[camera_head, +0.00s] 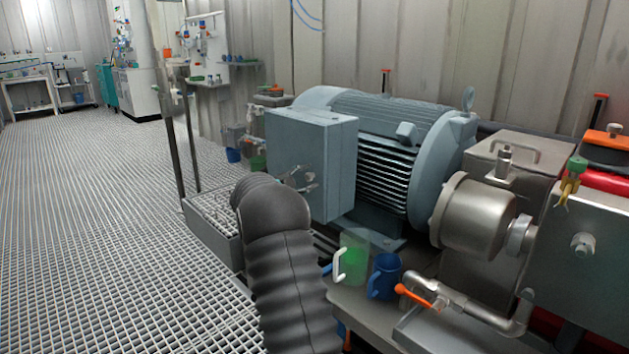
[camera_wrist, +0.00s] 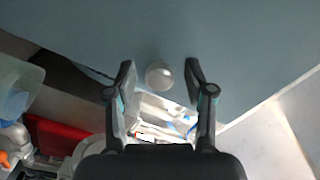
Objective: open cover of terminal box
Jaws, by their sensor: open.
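The terminal box (camera_head: 315,160) is a blue-grey box on the side of the large motor (camera_head: 395,140). In the head view its cover faces left toward my arm. My gripper (camera_head: 305,180) is at the lower part of that face, mostly hidden behind my own dark arm. In the wrist view the blue-grey cover (camera_wrist: 235,60) fills the upper part. My gripper (camera_wrist: 158,78) is open, its two fingers on either side of a round pale knob (camera_wrist: 159,75) at the cover's lower edge. I cannot tell whether the fingers touch it.
Below the motor stand a green cup (camera_head: 353,258) and a blue mug (camera_head: 385,276). An orange-handled valve (camera_head: 415,296) and metal pipe are at the lower right. A metal post (camera_head: 172,130) stands left of the box. The grating floor (camera_head: 90,220) at left is clear.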

